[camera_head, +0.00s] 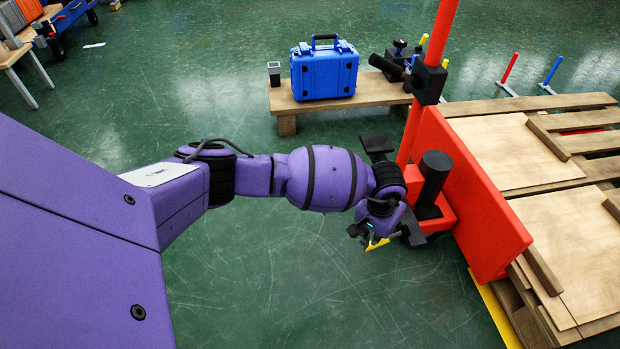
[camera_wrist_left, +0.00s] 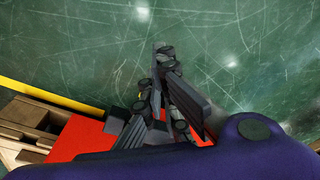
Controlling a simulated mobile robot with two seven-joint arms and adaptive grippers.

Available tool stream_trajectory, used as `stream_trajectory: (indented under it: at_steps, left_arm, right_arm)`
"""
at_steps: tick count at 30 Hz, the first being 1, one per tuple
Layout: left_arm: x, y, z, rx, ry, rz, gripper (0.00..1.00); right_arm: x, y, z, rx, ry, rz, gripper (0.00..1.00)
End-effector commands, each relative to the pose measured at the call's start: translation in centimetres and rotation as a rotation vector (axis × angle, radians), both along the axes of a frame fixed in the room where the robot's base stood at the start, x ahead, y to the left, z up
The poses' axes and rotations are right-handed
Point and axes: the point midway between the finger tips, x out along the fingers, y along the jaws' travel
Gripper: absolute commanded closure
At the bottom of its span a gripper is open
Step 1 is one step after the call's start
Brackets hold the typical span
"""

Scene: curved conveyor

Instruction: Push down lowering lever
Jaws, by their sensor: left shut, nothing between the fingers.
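A red pallet jack (camera_head: 460,195) stands at the right, with a black upright cylinder (camera_head: 433,180) on its base. A black pedal-like plate (camera_head: 376,144) sticks out beyond my left wrist, and another black piece (camera_head: 413,232) sits low beside my left gripper (camera_head: 365,236). I cannot tell which of these is the lowering lever. My left gripper is shut and empty, low by the jack's near side. A small yellow piece (camera_head: 377,244) shows at its fingers. In the left wrist view the gripper (camera_wrist_left: 165,58) points over green floor; contact with the black parts is unclear.
A wooden pallet with boards (camera_head: 570,230) lies right of the jack. A low wooden bench (camera_head: 375,92) at the back carries a blue case (camera_head: 324,70) and a small dark cup (camera_head: 274,74). The green floor in front is clear.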

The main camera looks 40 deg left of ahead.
Motion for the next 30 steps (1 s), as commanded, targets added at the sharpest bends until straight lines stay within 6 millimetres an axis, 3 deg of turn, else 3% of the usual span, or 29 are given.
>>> stream_trajectory:
  at_steps: [10,20,23,30]
  left_arm:
    - [-2.8,-0.2,1.5,0.0,-0.004,-0.003,1.0]
    - [-2.8,-0.2,1.5,-0.001,-0.004,-0.001,1.0]
    - [-2.8,-0.1,2.6,-0.001,-0.005,-0.001,1.0]
    - [-3.3,-0.2,7.6,0.0,-0.009,-0.003,1.0]
  right_arm:
    - [-0.4,0.0,2.3,0.0,-0.001,0.0,0.66]
    - [-0.2,0.0,2.0,0.0,-0.002,-0.001,0.66]
    - [-0.3,0.0,2.0,0.0,-0.001,-0.001,0.66]
    - [-0.4,0.0,2.0,0.0,0.0,0.0,0.66]
